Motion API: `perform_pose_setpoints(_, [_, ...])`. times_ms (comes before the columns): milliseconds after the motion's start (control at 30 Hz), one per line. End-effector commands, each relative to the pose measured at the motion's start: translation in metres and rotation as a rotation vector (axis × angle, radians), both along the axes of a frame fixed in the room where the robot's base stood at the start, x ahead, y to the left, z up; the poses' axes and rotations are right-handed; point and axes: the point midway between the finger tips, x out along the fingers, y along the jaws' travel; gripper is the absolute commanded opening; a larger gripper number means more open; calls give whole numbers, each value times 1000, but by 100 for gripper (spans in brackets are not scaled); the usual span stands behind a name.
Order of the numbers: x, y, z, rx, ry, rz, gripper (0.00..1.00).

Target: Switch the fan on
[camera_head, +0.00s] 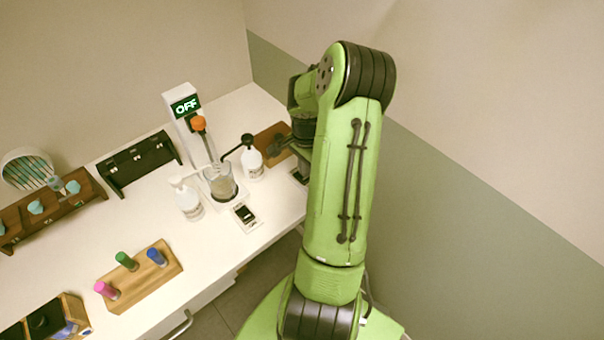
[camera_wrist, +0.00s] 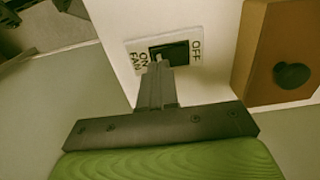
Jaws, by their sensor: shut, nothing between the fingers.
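The fan switch (camera_wrist: 181,50) is a dark rocker in a pale plate, seen in the wrist view with OFF on its right and ON and FAN on its left. My gripper (camera_wrist: 159,66) is shut and empty. Its fingertips are over the lower left part of the switch, near the ON label. I cannot tell whether they touch it, and they hide part of the rocker. A round white ribbed thing (camera_head: 27,169), perhaps the fan, is at the far left.
A brown block with a black knob (camera_wrist: 292,75) stands right of the switch. On the white table are a tower with a display reading OFF (camera_head: 185,105), a glass beaker (camera_head: 221,184), white bottles (camera_head: 187,200) and wooden racks (camera_head: 146,280). A wall is at the right.

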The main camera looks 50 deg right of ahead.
Motion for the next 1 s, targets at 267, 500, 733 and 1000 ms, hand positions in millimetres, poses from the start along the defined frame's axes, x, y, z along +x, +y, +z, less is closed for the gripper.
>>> perform_pose_setpoints(267, [0,0,0,0,0,0,0])
perform_pose_setpoints(500, [0,0,-2,0,0,0,0])
perform_pose_setpoints(733, [0,0,-6,0,0,0,0])
perform_pose_setpoints(1000, [0,0,-10,0,0,0,0])
